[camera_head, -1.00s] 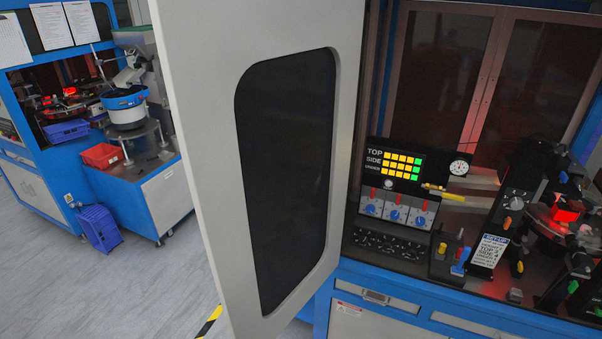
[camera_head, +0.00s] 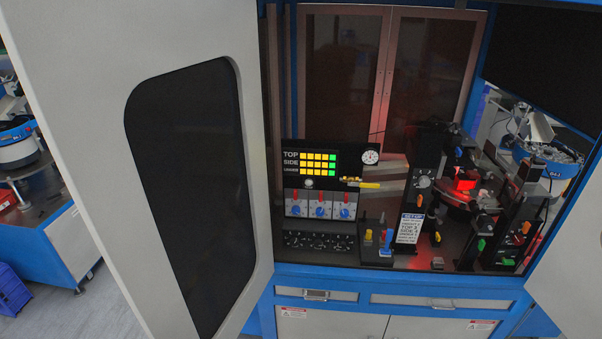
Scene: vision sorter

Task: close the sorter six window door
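A large pale grey door (camera_head: 95,130) with a dark window (camera_head: 195,190) stands swung open on the left side of the blue sorter cabinet (camera_head: 400,277). Part of another pale grey door (camera_head: 572,245) shows at the right edge, also standing away from the opening. The cabinet interior is exposed between them. Neither of my grippers is in view.
Inside the cabinet are a control panel (camera_head: 322,180) with yellow and green indicators, a dial gauge (camera_head: 370,157) and a sorting unit with a red light (camera_head: 466,185). A blue bin (camera_head: 12,290) stands on the floor at left. Floor (camera_head: 85,312) shows at lower left.

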